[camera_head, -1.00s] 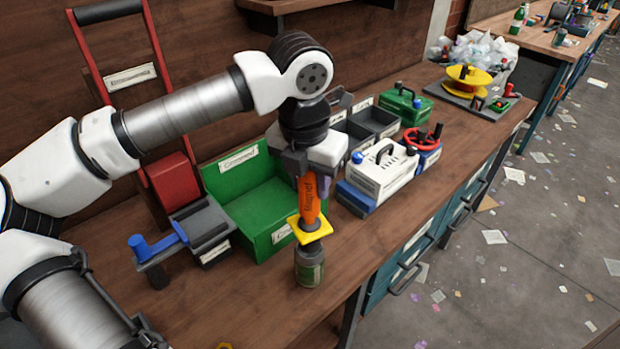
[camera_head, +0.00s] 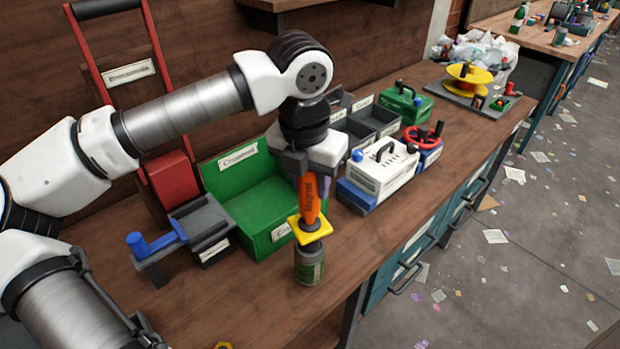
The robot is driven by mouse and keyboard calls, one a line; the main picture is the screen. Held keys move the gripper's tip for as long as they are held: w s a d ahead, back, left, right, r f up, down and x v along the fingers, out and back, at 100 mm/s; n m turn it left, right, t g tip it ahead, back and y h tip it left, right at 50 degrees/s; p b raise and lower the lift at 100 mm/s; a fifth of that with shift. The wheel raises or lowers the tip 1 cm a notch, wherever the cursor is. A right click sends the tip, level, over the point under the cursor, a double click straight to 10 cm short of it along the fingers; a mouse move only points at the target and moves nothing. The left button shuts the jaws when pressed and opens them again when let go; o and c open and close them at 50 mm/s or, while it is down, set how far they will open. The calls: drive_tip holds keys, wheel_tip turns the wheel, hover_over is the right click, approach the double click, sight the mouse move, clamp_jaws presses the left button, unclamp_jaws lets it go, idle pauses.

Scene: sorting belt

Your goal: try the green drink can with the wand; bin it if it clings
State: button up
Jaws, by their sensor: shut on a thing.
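My gripper (camera_head: 310,178) points down and is shut on the wand (camera_head: 310,206), which has an orange handle, a yellow square collar and a dark lower end. The green drink can (camera_head: 309,268) stands upright on the bench just below the wand. The wand's lower end meets or nearly meets the can's top; I cannot tell whether they touch. A green open bin (camera_head: 285,232) with a labelled front stands behind the can, to its left.
Grey open bins (camera_head: 376,122) stand behind. A white case with a handle (camera_head: 382,172) is right of the wand. A grey device with a blue crank (camera_head: 160,240) is at left. The bench (camera_head: 250,300) is clear around the can, near its front edge.

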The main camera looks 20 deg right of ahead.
drive_tip(key=shift+r, duration=0.15)
drive_tip(key=shift+r+p, duration=1.75)
drive_tip(key=shift+r, duration=1.7)
drive_tip(key=shift+r+g+h+p, duration=0.5)
drive_tip(key=shift+r+g+p, duration=0.55)
drive_tip(key=shift+p, duration=0.3)
drive_tip(key=shift+r+g+h, duration=0.7)
drive_tip(key=shift+r+g, duration=0.65)
drive_tip(key=shift+g, duration=0.5)
